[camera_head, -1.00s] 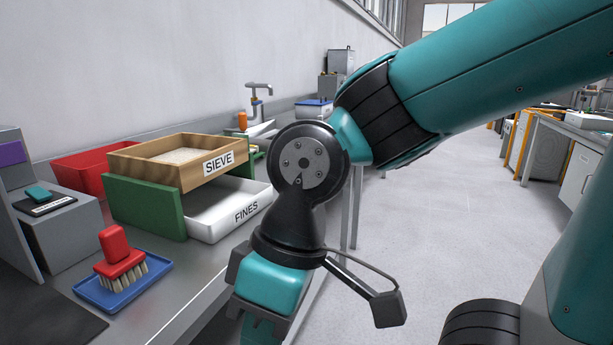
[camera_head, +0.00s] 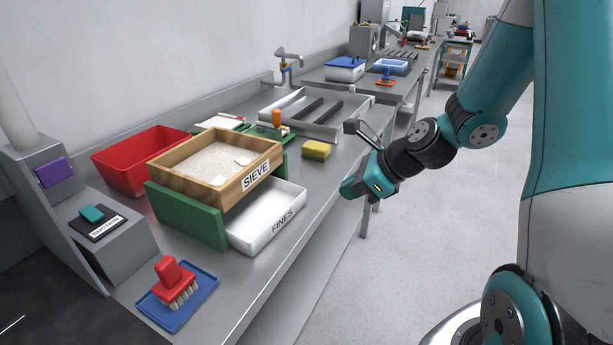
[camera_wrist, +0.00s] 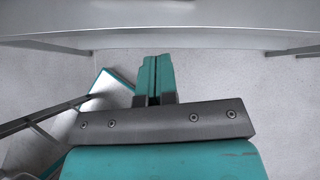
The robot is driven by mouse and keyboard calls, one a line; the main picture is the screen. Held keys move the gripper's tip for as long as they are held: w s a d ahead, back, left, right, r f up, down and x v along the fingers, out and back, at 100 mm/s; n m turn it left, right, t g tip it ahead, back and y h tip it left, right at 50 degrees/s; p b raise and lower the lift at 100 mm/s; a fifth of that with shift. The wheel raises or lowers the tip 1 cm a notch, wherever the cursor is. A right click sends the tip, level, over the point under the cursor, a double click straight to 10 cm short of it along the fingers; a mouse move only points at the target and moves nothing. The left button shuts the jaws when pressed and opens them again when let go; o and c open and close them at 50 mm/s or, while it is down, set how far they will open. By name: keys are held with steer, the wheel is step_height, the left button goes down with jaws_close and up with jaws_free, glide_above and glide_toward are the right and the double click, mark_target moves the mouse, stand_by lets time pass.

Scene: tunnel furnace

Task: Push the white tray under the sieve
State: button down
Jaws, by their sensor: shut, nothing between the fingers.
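The white tray labelled FINES (camera_head: 262,233) sits on the metal bench. Its front part sticks out from under the wooden sieve (camera_head: 217,196) toward the bench's front edge; its back part is hidden under the sieve. The sieve holds pale grainy material and rests on green side supports (camera_head: 188,216). My gripper (camera_head: 346,190) is off the bench's front edge, to the right of the tray and apart from it. In the wrist view its teal fingers (camera_wrist: 154,72) are together and empty, pointing toward the bench edge; the tray is not in that view.
A yellow sponge (camera_head: 316,150) lies right of the sieve, near my gripper. A red bin (camera_head: 120,166) stands behind it. A red brush (camera_head: 170,277) sits on a blue tray (camera_head: 205,291) at the front left. The floor (camera_head: 335,280) before the bench is clear.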

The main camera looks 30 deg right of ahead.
steer(key=d+m, duration=0.1)
glide_toward(297, 203)
steer(key=shift+m, duration=0.3)
steer(key=x, duration=0.5)
steer(key=shift+s+f+p, duration=0.15)
steer(key=shift+f+p, duration=0.15)
steer(key=shift+f, duration=0.25)
steer(key=shift+w+a, duration=0.3)
steer(key=shift+w, duration=0.25)
steer(key=w+a+p, duration=0.2)
steer(key=w+p, duration=0.1)
steer(key=shift+a+r, duration=0.1)
steer(key=shift+a, duration=0.1)
steer(key=shift+w+a, duration=0.1)
steer(key=shift+w, duration=0.05)
